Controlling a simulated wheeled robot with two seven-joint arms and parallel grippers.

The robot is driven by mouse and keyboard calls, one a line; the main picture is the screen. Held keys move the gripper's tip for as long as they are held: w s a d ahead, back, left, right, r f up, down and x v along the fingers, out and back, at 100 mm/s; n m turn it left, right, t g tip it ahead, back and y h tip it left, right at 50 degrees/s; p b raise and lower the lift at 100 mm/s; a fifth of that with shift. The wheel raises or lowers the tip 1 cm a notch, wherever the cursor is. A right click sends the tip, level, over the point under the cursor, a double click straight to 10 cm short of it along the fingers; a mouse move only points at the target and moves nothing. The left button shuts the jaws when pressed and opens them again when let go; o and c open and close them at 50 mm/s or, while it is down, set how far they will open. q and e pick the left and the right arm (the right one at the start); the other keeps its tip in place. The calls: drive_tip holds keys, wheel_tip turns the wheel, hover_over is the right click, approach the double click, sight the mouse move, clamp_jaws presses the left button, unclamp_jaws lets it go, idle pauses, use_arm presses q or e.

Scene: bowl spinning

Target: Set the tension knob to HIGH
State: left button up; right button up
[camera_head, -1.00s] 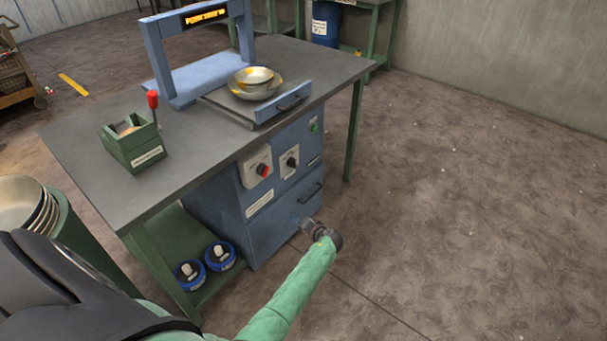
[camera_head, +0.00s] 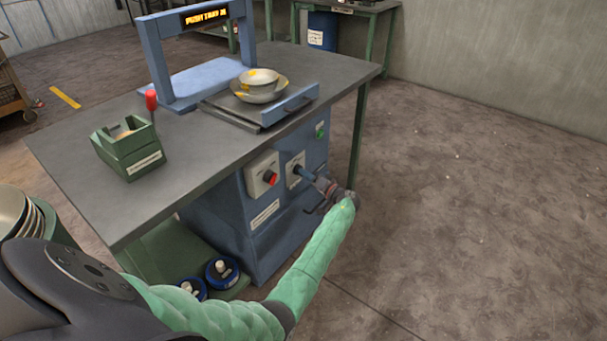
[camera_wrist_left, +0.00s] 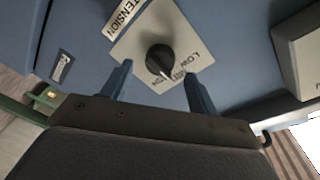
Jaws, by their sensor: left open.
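The tension knob (camera_wrist_left: 160,60) is black and sits on a light plate (camera_wrist_left: 138,45) beside a TENSION label (camera_wrist_left: 124,16) in the left wrist view. The plate reads LOW on the right; other lettering near the knob's lower end is partly hidden. The knob's narrow end points down and slightly right, so its exact setting is hard to read. My left gripper (camera_wrist_left: 160,82) is open, with one finger on each side of the knob and a gap to both. In the head view the left gripper (camera_head: 302,173) is at the cabinet front and covers the knob.
A red knob (camera_head: 270,178) is on the panel just left. The table (camera_head: 200,150) above holds stacked bowls (camera_head: 259,91), a blue frame (camera_head: 157,60) and a green box (camera_head: 128,147). Floor to the right is clear.

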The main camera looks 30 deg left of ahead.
use_arm(q)
drive_tip(key=shift+x, duration=1.5)
use_arm(e)
drive_tip(key=shift+r, duration=0.15)
use_arm(q)
drive_tip(key=c, duration=1)
drive_tip(key=shift+o, duration=0.2)
drive_tip(key=shift+m, duration=0.3)
drive_tip(key=shift+w+r+m+g+h+p, duration=0.1)
drive_tip(key=shift+m+g+h+p, duration=0.1)
drive_tip(key=shift+m+p, duration=1.35)
drive_tip(key=shift+m+g+h+p, duration=0.2)
drive_tip(key=shift+m+p, duration=0.4)
drive_tip(key=shift+m, duration=1.85)
use_arm(e)
wheel_tip(320, 180, up, 9)
drive_tip(key=w, duration=0.1)
drive_tip(key=shift+g, duration=0.4)
drive_tip(key=shift+a, duration=0.1)
